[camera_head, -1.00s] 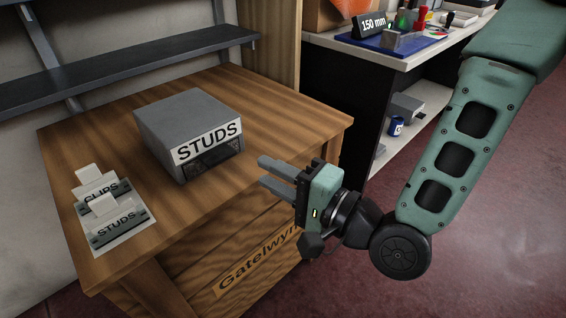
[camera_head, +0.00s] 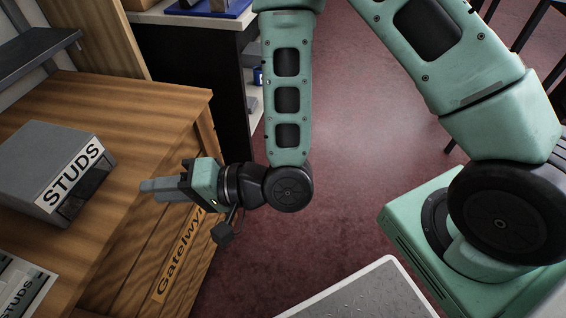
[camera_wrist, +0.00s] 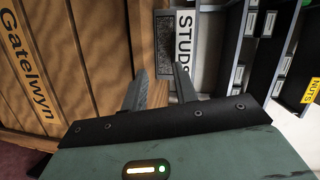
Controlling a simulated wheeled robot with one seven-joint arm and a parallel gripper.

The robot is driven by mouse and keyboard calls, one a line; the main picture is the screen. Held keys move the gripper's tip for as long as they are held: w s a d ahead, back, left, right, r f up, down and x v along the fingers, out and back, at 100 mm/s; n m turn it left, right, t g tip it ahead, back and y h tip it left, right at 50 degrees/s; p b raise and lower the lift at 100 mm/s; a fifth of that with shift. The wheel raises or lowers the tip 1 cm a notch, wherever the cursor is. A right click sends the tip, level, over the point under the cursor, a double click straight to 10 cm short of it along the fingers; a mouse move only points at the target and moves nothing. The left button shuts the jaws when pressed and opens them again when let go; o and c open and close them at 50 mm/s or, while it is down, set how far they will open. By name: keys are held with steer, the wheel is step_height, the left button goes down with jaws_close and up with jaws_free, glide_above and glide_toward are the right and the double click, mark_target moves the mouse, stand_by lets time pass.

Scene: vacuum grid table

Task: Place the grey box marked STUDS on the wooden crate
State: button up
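The grey box marked STUDS (camera_head: 50,170) sits on top of the wooden crate (camera_head: 150,112), near its left in the head view. Its white label faces my gripper and also shows in the wrist view (camera_wrist: 184,45). The crate's plank side carries the name Gatelwyn. My gripper (camera_head: 148,190) is to the right of the box, by the crate's front edge, apart from the box. In the wrist view its two fingers (camera_wrist: 160,88) are spread with nothing between them, and the label lies beyond them.
A card marked STUDS (camera_head: 20,288) lies on the crate top at lower left. A dark shelf (camera_head: 35,45) hangs at the back left. A bench with a blue tray (camera_head: 210,8) stands behind. The crate top right of the box is bare.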

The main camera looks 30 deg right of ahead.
steer(key=s+d+r+n+g+h, duration=0.3)
steer(key=s+d+r+n+h, duration=0.1)
steer(key=d+h, duration=0.3)
steer(key=s+d+r+n+g+h, duration=0.3)
steer(key=s+d+n+h, duration=0.3)
steer(key=d, duration=0.5)
steer(key=shift+s+d+r+n+g+h, duration=0.2)
steer(key=shift+s+r+n+g+h, duration=0.2)
steer(key=shift+g+h, duration=0.2)
step_height(320, 180, up, 29)
steer(key=p, duration=2.9)
steer(key=shift+f, duration=0.15)
